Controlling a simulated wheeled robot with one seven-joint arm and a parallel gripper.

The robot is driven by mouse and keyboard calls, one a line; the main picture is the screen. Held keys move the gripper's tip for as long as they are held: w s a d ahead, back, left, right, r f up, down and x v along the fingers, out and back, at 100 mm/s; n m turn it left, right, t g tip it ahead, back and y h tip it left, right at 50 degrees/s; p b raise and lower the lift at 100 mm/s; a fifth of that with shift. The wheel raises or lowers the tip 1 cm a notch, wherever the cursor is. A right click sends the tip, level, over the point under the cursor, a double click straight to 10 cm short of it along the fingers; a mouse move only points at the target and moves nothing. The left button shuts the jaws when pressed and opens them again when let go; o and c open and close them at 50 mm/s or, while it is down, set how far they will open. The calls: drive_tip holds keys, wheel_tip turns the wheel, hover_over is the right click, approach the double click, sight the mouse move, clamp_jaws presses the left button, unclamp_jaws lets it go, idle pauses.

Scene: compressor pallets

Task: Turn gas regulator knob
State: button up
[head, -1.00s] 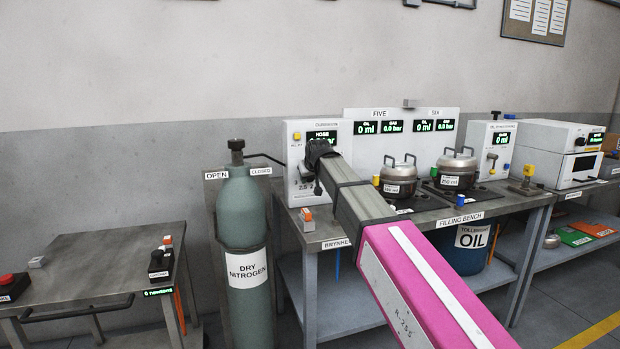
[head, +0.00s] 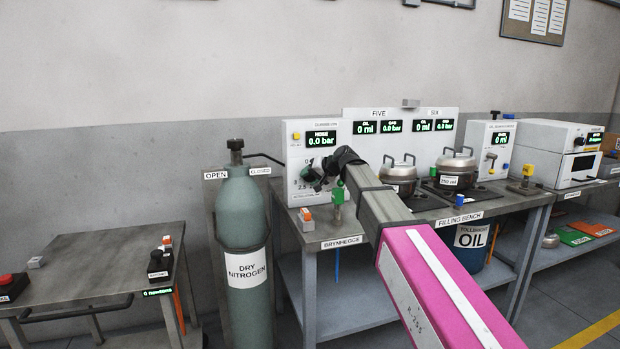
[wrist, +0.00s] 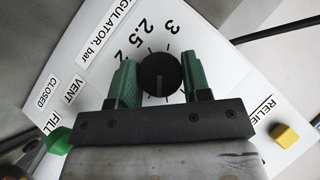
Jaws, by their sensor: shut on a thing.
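The regulator knob (wrist: 160,74) is round and black, with a pale mark on its lower part in the wrist view. It sits on a white panel (wrist: 95,65) with the numbers 2, 2.5 and 3 above it. My gripper (wrist: 160,82) has a green finger on each side of the knob and is shut on it. In the head view my gripper (head: 312,178) is at the white panel (head: 297,150), and the knob is hidden there. The panel's hose display (head: 321,139) reads 0.0 bar.
A yellow relief button (wrist: 284,136) and a green fill part (wrist: 58,140) flank the gripper. A green-topped valve (head: 337,195) stands just right of it on the bench. The nitrogen cylinder (head: 243,215) stands at left. Two pots (head: 457,166) sit further right.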

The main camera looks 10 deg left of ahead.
drive_tip(key=m+y, duration=0.3)
drive_tip(key=y, duration=0.1)
drive_tip(key=shift+g, duration=0.4)
idle(0.4)
drive_tip(key=o, duration=0.9)
drive_tip(key=shift+d, duration=0.1)
drive_tip(key=v, duration=1)
drive_tip(key=shift+s+d+f, duration=0.1)
drive_tip(key=shift+d, duration=0.25)
